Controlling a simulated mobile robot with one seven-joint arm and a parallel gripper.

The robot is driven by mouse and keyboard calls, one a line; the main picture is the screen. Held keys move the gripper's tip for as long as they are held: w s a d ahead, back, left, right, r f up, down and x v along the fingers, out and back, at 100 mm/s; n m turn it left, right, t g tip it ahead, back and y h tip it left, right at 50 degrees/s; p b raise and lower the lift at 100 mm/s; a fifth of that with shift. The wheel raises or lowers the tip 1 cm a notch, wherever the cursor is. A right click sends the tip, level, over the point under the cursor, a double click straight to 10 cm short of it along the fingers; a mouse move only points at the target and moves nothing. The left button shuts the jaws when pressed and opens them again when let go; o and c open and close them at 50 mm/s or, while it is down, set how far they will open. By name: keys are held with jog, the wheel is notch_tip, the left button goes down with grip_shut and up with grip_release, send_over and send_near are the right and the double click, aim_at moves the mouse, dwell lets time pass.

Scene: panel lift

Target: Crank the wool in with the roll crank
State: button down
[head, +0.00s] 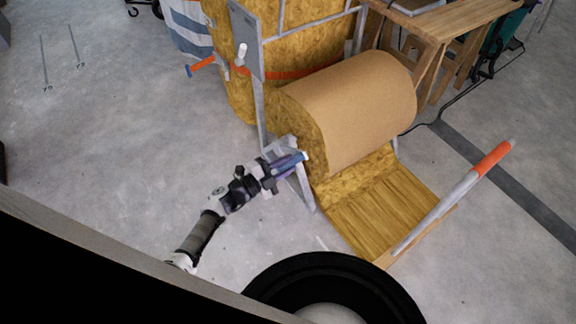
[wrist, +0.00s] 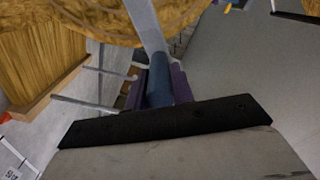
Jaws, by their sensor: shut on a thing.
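The wool roll (head: 350,110), yellow wool with a brown paper face, lies in a grey metal frame. Its loose wool (head: 385,205) runs down toward the front. My gripper (head: 291,161) is at the left end of the roll, low beside the frame. In the wrist view my gripper (wrist: 157,88) has its purple fingers shut around the blue-grey handle (wrist: 159,82) of the roll crank. The crank's pale grey arm (wrist: 146,25) runs up from the handle toward the wool. In the head view my fingers hide most of the crank.
A grey bar with an orange end (head: 491,160) slopes along the right side of the loose wool. An orange handle (head: 202,64) sticks out left of the grey plate (head: 246,38). A wooden bench (head: 445,30) stands behind.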

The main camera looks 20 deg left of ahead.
jog(key=shift+f, duration=0.1)
jog(key=c, duration=1.2)
grip_release()
notch_tip(320, 180, up, 20)
jog(key=p, duration=0.4)
